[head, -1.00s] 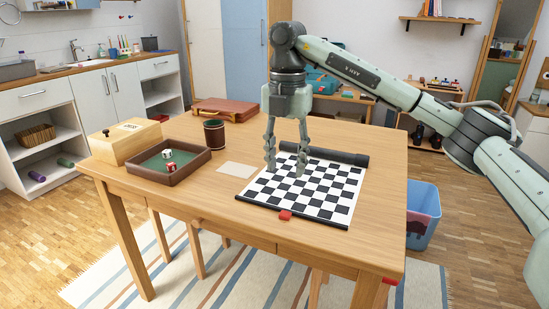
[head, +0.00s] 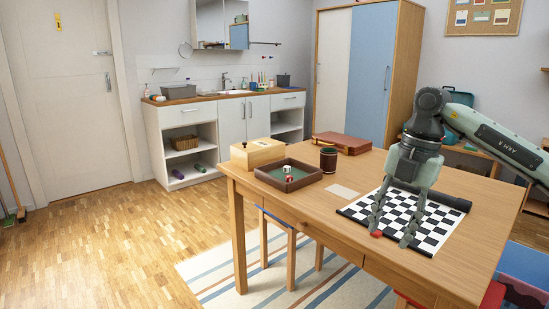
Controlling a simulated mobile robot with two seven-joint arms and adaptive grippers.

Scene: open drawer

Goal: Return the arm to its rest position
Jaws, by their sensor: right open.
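My right gripper (head: 392,226) points down over the near part of the black-and-white checkered mat (head: 437,228) on the wooden table. Its two fingers are apart and nothing shows between them. A small red piece (head: 377,234) shows beside the left fingertip, at the mat's near edge; I cannot tell whether they touch. My right arm (head: 495,140) comes in from the right edge. My left gripper is not in the picture.
The table (head: 330,222) also holds a wooden box (head: 257,153), a dice tray (head: 312,178) with dice, a dark cup (head: 328,159), a pale card (head: 342,191) and a brown case (head: 342,142). The floor (head: 110,250) at left is clear.

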